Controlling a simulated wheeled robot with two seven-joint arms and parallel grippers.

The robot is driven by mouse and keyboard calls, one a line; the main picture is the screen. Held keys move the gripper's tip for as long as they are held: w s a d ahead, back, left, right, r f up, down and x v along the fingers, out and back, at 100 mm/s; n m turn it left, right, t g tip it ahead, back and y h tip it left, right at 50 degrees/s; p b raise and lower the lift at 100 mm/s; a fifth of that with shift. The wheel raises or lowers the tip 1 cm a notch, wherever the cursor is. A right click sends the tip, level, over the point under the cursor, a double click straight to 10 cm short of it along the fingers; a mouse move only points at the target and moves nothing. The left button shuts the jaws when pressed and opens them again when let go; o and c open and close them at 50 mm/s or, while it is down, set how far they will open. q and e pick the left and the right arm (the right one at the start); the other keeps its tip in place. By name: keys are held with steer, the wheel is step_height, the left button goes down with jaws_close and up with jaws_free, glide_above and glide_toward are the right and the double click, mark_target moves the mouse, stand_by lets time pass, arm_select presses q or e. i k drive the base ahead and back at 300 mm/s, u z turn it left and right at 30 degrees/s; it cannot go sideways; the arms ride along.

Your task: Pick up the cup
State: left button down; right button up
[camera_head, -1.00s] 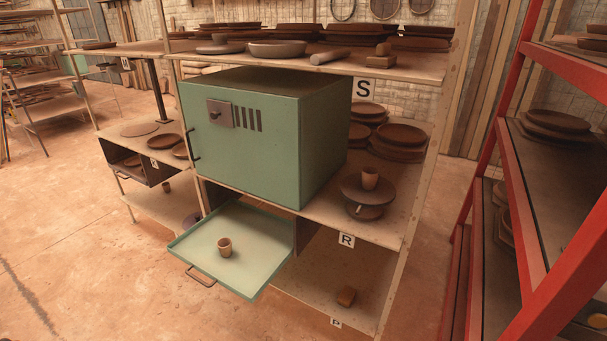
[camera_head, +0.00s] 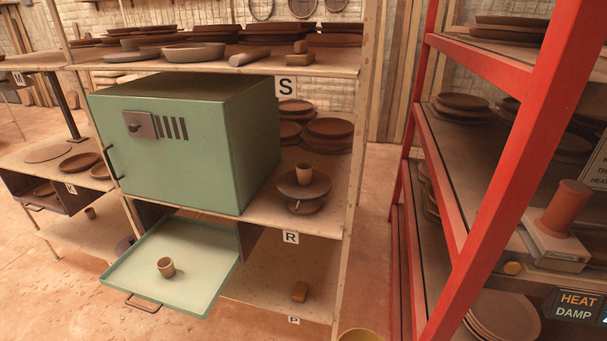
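A small tan cup (camera_head: 166,267) stands upright on the pale green pulled-out tray (camera_head: 205,290), below the green cabinet. A second similar cup (camera_head: 304,173) stands on a dark round plate stack on the shelf marked R. Neither of my grippers is in view.
The green box cabinet (camera_head: 185,150) fills the middle of the wooden shelf unit. A red rack (camera_head: 500,190) stands close on the right with plates and a scale-like device (camera_head: 555,235). A yellow round rim (camera_head: 360,336) shows at the bottom. Floor is clear at lower left.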

mark_target(304, 174)
steer(key=u, duration=0.05)
steer(key=k, duration=0.5)
steer(key=z, duration=1.8)
steer(key=i, duration=1.1)
steer(key=u, duration=1.2)
